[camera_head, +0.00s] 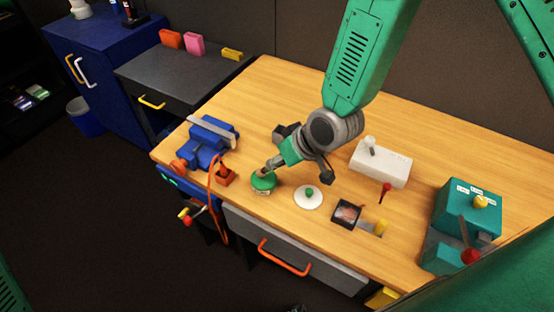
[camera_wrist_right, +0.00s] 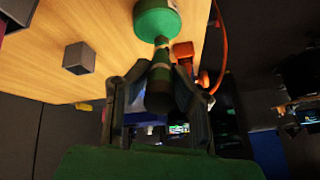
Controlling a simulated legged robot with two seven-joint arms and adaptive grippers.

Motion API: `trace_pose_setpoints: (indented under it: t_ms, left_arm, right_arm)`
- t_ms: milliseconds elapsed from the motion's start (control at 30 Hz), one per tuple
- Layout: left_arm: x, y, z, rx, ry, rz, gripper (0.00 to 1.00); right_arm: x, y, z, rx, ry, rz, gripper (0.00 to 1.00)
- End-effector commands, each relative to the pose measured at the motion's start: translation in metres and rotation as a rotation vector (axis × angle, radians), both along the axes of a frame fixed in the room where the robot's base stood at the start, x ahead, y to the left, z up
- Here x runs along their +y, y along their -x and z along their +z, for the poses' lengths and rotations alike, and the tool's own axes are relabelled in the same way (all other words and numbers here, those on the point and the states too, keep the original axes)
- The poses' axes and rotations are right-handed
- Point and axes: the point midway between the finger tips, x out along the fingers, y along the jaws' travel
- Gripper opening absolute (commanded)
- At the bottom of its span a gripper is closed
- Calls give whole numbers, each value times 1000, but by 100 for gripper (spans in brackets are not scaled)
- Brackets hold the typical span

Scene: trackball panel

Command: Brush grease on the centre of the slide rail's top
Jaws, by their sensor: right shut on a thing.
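My right gripper (camera_wrist_right: 160,85) is shut on a dark brush handle (camera_wrist_right: 158,98) with a lighter band. The handle's far end points at a round green pot (camera_wrist_right: 157,18), which also shows in the head view (camera_head: 263,182) near the table's front edge. The brush tip is at the pot; whether it is inside is unclear. A long light-grey bar (camera_head: 211,132), which looks like the slide rail, lies on top of a blue fixture (camera_head: 203,146) at the table's left end. The gripper is to the right of that bar, apart from it. My left gripper is not in view.
An orange block (camera_head: 226,177) with an orange cable (camera_head: 211,200) stands between fixture and pot. A white disc with a green knob (camera_head: 308,197) lies right of the pot. A grey cube (camera_wrist_right: 79,58), a white box (camera_head: 381,165) and a teal machine (camera_head: 466,215) also stand on the table.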

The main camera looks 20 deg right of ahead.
Motion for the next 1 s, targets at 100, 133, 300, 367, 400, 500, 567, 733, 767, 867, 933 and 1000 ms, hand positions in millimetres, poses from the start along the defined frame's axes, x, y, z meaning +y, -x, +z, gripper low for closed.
trace_pose_setpoints:
  t_ms: [100, 133, 300, 367, 400, 500, 567, 733, 767, 867, 933, 1000]
  left_arm:
    - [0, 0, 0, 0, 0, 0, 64]
    - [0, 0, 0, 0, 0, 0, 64]
    - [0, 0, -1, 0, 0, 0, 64]
    - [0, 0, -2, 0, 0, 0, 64]
    - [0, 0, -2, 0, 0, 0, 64]
    - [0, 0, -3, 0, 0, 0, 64]
    - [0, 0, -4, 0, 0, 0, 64]
    - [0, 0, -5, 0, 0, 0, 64]
    - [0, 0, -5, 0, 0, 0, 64]
    - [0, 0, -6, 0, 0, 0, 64]
    - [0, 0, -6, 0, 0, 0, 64]
    - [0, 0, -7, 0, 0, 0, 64]
  right_arm:
    - [-1, 0, 0, 1, -2, -1, 0]
    - [-1, 0, -1, 1, -2, -1, 0]
    - [0, 0, -2, 0, 0, 0, 0]
    - [0, 0, -3, 0, 0, 0, 0]
    - [0, 0, -3, 0, 0, 0, 0]
    - [1, 0, -5, 0, 1, 0, 0]
    - [1, 0, -5, 0, 2, 1, 0]
    - [0, 0, -7, 0, 0, 0, 0]
    - [0, 0, -8, 0, 0, 0, 0]
    - [0, 0, -9, 0, 0, 0, 0]
    - [0, 0, -10, 0, 0, 0, 0]
    - [0, 0, -11, 0, 0, 0, 0]
